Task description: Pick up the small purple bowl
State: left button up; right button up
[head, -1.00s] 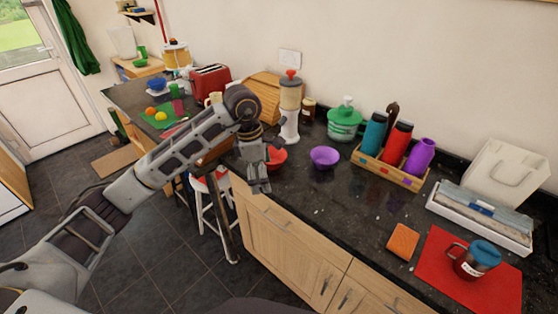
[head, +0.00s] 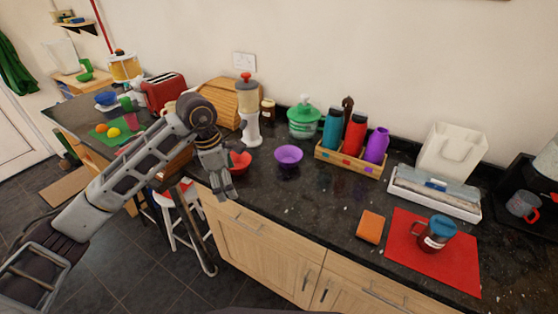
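The small purple bowl (head: 288,155) sits upright on the dark granite counter, right of a red bowl (head: 240,162). My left gripper (head: 223,186) hangs at the counter's front edge, left of the purple bowl and apart from it. It overlaps part of the red bowl in the view. Its fingers point down and seem to hold nothing, but their gap is too small to judge. My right gripper does not show.
Behind the bowls stand a dispenser (head: 249,112) and a green-lidded jar (head: 303,118). A wooden caddy (head: 350,164) with bottles stands right of the purple bowl. An orange sponge (head: 370,227) and a mug (head: 436,233) on a red mat (head: 424,264) lie further right. Counter before the bowl is clear.

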aim_at(288, 156)
jog(key=i+l+z, duration=0.2)
jog(key=z, duration=0.2)
jog(key=i+l+z, duration=0.1)
jog(key=z, duration=0.25)
jog(key=i, duration=0.1)
